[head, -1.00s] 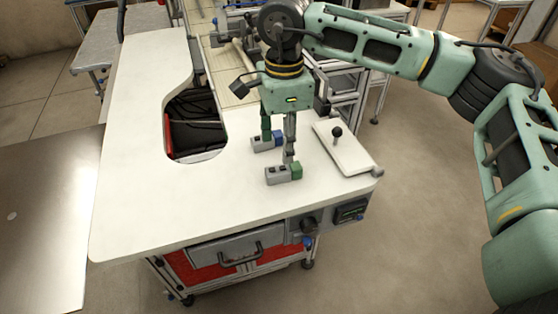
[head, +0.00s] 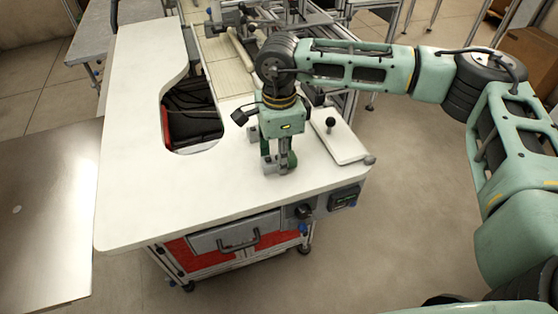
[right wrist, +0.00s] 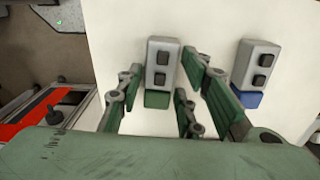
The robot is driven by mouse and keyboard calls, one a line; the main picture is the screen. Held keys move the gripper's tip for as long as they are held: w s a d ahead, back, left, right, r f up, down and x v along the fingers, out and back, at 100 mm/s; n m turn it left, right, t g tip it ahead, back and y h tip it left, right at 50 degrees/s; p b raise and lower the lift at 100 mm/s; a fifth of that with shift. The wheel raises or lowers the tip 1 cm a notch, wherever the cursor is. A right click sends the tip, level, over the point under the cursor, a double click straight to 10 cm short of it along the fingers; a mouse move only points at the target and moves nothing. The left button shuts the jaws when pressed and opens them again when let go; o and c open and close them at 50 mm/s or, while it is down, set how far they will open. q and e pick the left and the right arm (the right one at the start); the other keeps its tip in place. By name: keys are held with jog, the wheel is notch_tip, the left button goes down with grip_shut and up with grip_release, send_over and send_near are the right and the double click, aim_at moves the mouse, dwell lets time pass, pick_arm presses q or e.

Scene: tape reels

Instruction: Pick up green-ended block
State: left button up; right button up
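The green-ended block is a grey block with two dark buttons and a green end. It stands out in the right wrist view (right wrist: 161,64), between the fingers of my right gripper (right wrist: 163,76). The gripper is open, with a finger on either side and a gap to the block. My left gripper is not in view.
The white table (head: 160,205) is clear to the left of the gripper. A cut-out with dark contents (head: 190,112) lies farther left. A white plate with a black knob (head: 340,142) sits close by at the right, near the table edge.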

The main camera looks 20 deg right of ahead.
grip_shut()
jog(key=shift+r, duration=0.15)
